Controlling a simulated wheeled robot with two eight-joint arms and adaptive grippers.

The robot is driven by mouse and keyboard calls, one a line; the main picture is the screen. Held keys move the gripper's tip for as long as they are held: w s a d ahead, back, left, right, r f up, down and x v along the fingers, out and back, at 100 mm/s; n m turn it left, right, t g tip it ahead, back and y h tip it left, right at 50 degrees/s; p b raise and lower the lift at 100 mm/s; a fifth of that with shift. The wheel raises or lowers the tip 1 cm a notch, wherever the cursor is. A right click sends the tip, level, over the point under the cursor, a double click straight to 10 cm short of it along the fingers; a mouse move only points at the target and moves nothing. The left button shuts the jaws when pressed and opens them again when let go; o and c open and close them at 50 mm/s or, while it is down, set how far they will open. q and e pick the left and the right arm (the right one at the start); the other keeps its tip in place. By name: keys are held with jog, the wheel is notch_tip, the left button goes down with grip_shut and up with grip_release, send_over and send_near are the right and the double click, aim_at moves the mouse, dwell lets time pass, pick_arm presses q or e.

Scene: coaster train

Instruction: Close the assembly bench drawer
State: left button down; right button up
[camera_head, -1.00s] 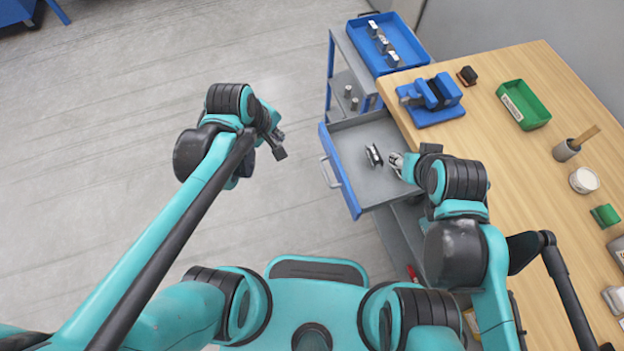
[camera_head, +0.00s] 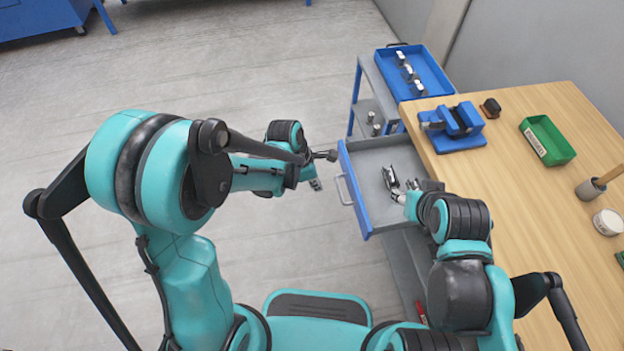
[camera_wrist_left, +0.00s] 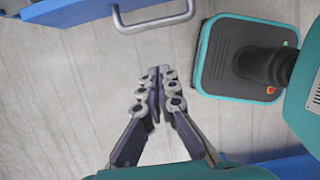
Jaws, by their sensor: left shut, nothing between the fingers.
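The assembly bench drawer (camera_head: 372,213) is pulled out of the left side of the wooden bench. It has a blue front, a grey inside and a light handle (camera_head: 344,190). The handle also shows at the top of the left wrist view (camera_wrist_left: 150,22). My left gripper (camera_head: 316,184) is shut and empty, just left of the drawer front and apart from the handle. Its closed fingers show in the left wrist view (camera_wrist_left: 160,75). My right gripper (camera_head: 402,190) is over the drawer's inside, beside a small silver-and-dark part (camera_head: 390,178); whether it grips that part is unclear.
The wooden bench top (camera_head: 500,170) carries a blue vise (camera_head: 452,125) and a green bin (camera_head: 547,140). A cart with a blue tray (camera_head: 432,75) stands behind the drawer. Open floor (camera_head: 270,80) lies left of the drawer.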

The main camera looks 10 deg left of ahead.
pick_arm(q)
jog(key=d+f, duration=0.1)
jog(key=w+d+f+b, duration=0.1)
jog(key=d, duration=0.2)
jog(key=shift+w+d+f, duration=0.1)
jog(key=shift+w+f, duration=0.1)
jog(key=shift+f, duration=0.2)
pick_arm(e)
notch_tip(320, 180, down, 2)
jog(key=shift+f, duration=0.1)
pick_arm(q)
jog(key=shift+d, duration=0.15)
